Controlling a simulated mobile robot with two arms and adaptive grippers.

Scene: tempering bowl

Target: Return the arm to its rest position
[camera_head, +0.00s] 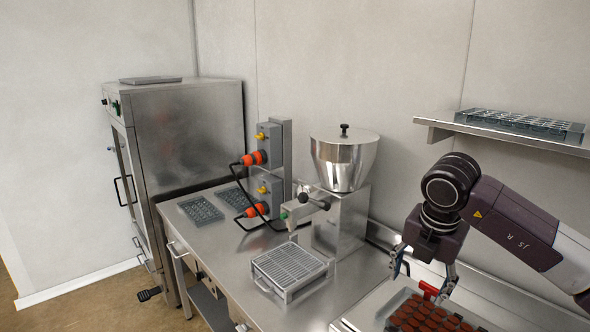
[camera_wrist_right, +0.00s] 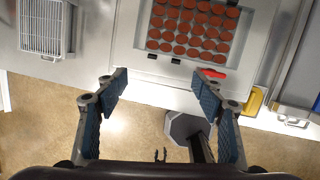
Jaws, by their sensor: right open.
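My right gripper (camera_head: 425,277) is open and empty. It hangs above the counter at the lower right of the head view, over a tray of round brown pieces (camera_head: 428,318). In the right wrist view, its two blue-padded fingers (camera_wrist_right: 158,90) are spread wide with nothing between them. The tray's brown discs (camera_wrist_right: 195,28) show beyond the fingertips there, apart from them. A red item (camera_head: 428,290) lies at the tray's edge, and it also shows in the wrist view (camera_wrist_right: 213,73). My left gripper is not in view.
A steel tempering machine with a bowl (camera_head: 344,158) stands on the counter (camera_head: 222,240). A wire rack (camera_head: 288,268) sits before it. Dark molds (camera_head: 200,210) lie left. A wall shelf (camera_head: 500,133) holds a clear mold (camera_head: 520,124) above my right arm. A tall steel cabinet (camera_head: 190,135) stands left.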

